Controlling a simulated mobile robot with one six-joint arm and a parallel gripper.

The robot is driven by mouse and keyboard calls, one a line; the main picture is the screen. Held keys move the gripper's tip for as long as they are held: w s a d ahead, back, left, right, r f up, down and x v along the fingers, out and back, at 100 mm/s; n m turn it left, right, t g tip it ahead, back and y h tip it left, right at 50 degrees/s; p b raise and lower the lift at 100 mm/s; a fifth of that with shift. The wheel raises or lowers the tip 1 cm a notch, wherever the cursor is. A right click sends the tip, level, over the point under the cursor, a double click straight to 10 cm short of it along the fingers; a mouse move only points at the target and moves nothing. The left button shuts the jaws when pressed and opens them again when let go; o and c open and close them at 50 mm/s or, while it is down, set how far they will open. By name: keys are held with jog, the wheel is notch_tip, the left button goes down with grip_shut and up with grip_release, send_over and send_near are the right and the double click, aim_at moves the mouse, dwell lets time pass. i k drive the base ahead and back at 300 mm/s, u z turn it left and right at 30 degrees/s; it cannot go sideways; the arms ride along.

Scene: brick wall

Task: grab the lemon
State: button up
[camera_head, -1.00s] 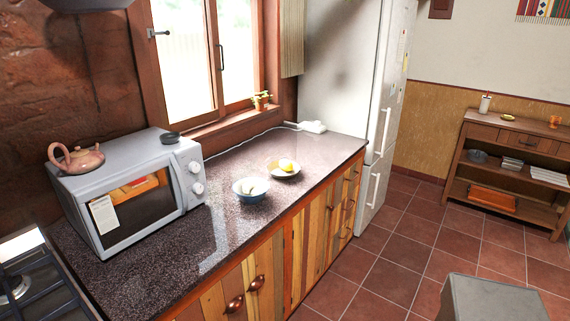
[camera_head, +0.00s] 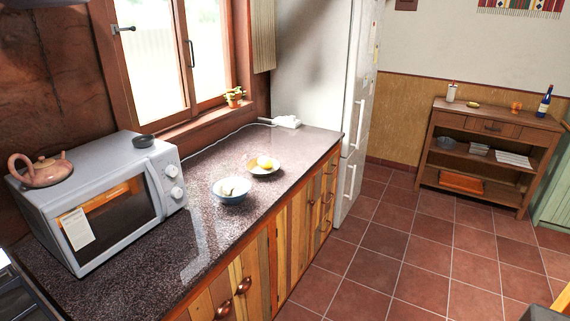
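A yellow lemon (camera_head: 264,162) lies in a shallow pale dish (camera_head: 256,172) on the dark speckled counter (camera_head: 225,225). The dish is near the counter's far end, behind and to the right of a blue bowl (camera_head: 231,197) that holds something whitish. My gripper is not in view.
A microwave (camera_head: 110,200) with a teapot (camera_head: 41,171) on top stands at the left of the counter. A tall fridge (camera_head: 315,80) stands beyond the counter's end. A wooden shelf (camera_head: 490,127) with a blue bottle stands at the far right. The tiled floor between is mostly clear.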

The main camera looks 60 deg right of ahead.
aim_at(265, 162)
jog(key=k, duration=0.15)
jog(key=z, duration=1.7)
jog(key=k, duration=0.85)
jog(key=u, duration=0.2)
jog(key=i, duration=0.85)
